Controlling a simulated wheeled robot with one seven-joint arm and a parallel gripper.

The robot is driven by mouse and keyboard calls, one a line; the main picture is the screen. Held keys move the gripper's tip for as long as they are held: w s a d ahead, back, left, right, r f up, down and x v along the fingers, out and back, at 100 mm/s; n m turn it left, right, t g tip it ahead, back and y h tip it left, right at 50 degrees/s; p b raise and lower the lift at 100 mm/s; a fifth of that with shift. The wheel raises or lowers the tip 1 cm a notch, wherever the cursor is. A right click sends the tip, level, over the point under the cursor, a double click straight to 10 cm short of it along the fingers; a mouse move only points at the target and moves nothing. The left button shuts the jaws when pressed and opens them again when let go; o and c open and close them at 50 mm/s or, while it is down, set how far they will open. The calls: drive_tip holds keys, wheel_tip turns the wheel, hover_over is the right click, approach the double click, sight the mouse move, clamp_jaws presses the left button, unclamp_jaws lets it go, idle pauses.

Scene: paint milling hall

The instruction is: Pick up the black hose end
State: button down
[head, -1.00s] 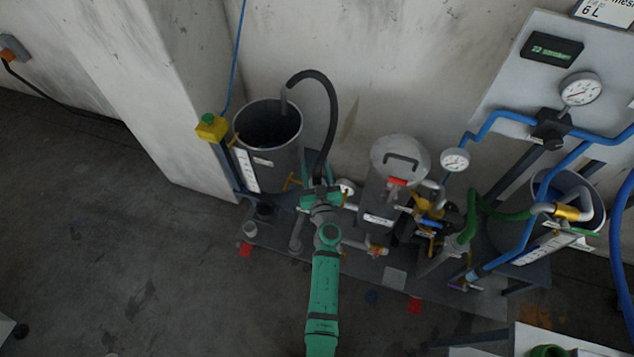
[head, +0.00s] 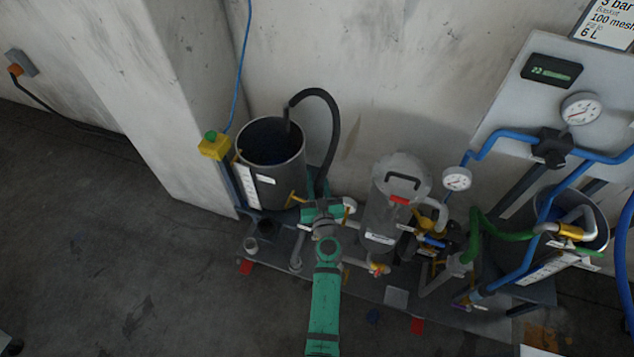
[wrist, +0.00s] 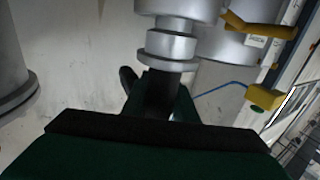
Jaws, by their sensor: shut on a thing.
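The black hose (head: 332,125) arches out of the open grey drum (head: 246,172) and runs down to my gripper (head: 322,207). My gripper is low in front of the drum's right side, left of the lidded grey filter vessel. In the wrist view my gripper (wrist: 162,102) has its green fingers closed around a dark piece, the black hose end (wrist: 166,82). A stepped silver fitting (wrist: 170,46) sits directly above that piece. I cannot tell whether the two are joined. In the head view my arm and wrist hide the grasped end.
The filter vessel (head: 385,205) stands close on the right, with valves and a gauge (head: 457,179) beyond it. A yellow box (head: 214,147) is left of the drum. A green hose (head: 477,228) and blue pipes crowd the right. The floor at left is clear.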

wheel_tip(320, 180, up, 14)
idle(1.6)
drive_tip(key=shift+d, duration=0.1)
